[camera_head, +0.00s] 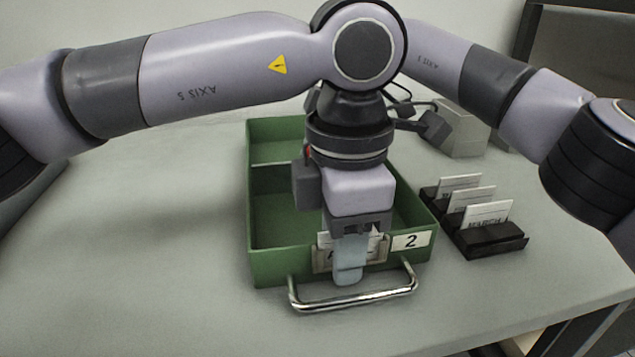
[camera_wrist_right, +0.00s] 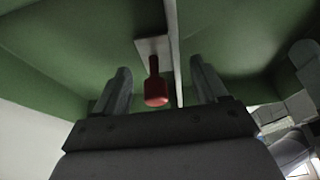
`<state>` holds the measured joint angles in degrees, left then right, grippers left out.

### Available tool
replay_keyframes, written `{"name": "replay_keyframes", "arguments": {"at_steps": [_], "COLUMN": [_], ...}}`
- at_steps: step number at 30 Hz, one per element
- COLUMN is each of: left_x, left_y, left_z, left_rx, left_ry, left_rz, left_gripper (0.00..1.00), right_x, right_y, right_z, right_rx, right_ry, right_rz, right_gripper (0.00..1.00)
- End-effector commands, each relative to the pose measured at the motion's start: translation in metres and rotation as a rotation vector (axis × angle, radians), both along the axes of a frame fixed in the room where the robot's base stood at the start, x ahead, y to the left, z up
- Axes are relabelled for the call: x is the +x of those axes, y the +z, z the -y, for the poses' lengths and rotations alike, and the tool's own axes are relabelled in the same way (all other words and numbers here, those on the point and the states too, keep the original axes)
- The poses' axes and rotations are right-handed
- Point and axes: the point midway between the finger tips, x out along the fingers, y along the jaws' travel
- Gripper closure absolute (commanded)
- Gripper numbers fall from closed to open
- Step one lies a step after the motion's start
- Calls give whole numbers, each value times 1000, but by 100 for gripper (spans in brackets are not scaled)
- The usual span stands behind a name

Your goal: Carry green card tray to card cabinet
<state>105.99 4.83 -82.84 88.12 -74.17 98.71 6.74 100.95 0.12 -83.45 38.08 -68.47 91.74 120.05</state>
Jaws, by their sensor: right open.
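The green card tray (camera_head: 252,205) stands on the grey table, open at the top, with a label reading 2 and a metal handle (camera_head: 355,300) on its front. My left gripper (camera_head: 348,278) points down at the tray's front wall, behind the handle. One pale finger shows before the card holder; the other is hidden, so its grip is unclear. In the right wrist view my right gripper (camera_wrist_right: 157,72) is open, with a red knob (camera_wrist_right: 156,92) on a pale strip between its fingers and green surfaces (camera_wrist_right: 70,45) close beyond. I cannot make out the card cabinet.
A black rack (camera_head: 490,240) with several white cards stands just right of the tray. A grey box-shaped object (camera_head: 462,135) is behind it. The table (camera_head: 130,250) is clear to the left; its front edge runs close before the handle.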

Motion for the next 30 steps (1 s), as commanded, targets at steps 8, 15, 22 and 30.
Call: {"name": "replay_keyframes", "arguments": {"at_steps": [8,15,22,30], "left_x": [0,0,1,1], "left_y": [-10,-10,-10,-8], "left_z": [0,0,0,0], "left_rx": [0,0,0,-1], "left_ry": [1,1,2,3], "left_rz": [0,0,1,4], "left_gripper": [66,92,100,100], "right_x": [-1,-1,-1,-1], "right_y": [-10,-9,-9,-7], "right_z": [-4,-4,-4,-4], "right_rx": [0,0,1,3], "right_ry": [-1,0,0,1], "right_rz": [-1,0,0,1], "right_gripper": [28,54,100,100]}}
